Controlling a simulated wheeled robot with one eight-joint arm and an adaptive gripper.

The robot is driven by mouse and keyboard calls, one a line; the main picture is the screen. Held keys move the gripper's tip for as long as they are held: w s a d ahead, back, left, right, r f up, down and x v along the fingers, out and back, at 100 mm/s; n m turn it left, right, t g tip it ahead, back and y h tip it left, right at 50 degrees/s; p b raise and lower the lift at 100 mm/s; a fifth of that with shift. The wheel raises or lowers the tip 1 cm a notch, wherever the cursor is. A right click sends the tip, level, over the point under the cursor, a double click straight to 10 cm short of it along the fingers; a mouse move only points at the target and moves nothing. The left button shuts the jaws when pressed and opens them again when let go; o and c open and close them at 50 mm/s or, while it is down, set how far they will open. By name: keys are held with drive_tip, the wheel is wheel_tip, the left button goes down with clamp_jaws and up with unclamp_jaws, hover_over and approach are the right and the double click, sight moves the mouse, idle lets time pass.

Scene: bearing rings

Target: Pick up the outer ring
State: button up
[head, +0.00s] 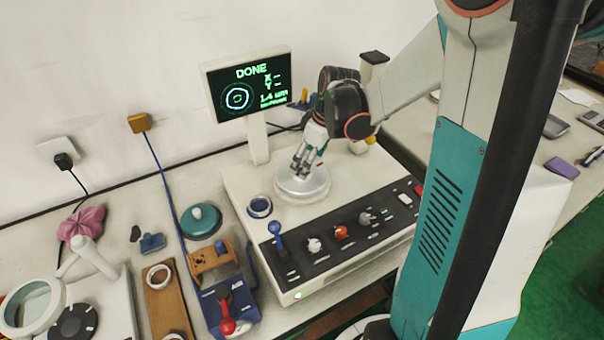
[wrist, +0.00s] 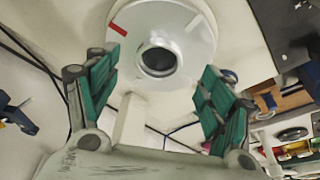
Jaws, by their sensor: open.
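A small steel ring with a dark centre (wrist: 160,58) shows in the middle of a round white plate (wrist: 190,40) in the wrist view. The plate (head: 303,189) is on top of the light measuring machine in the head view. My gripper (head: 306,163) points down over this plate and hides most of its middle there. In the wrist view the teal fingers of my gripper (wrist: 160,92) are apart, with nothing between them. I cannot tell for sure whether the centre ring is the outer ring. Another ring (head: 158,276) lies on a wooden tray.
A blue-edged round holder (head: 260,207) is on the machine beside the plate. The screen (head: 250,85) behind reads DONE. Knobs and a blue lever (head: 277,236) line the machine's front. A teal-lidded dish (head: 201,221) and a magnifier lamp (head: 35,305) stand to the left.

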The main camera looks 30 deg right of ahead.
drive_tip(key=b+x, duration=0.1)
drive_tip(key=x, duration=0.2)
drive_tip(key=shift+w+f, duration=0.25)
drive_tip(key=shift+f, duration=0.1)
drive_tip(key=c, duration=1.2)
drive_tip(key=shift+r, duration=0.15)
drive_tip(key=shift+r+p, duration=5)
drive_tip(key=shift+r, duration=7.4)
drive_tip(key=shift+a, duration=0.1)
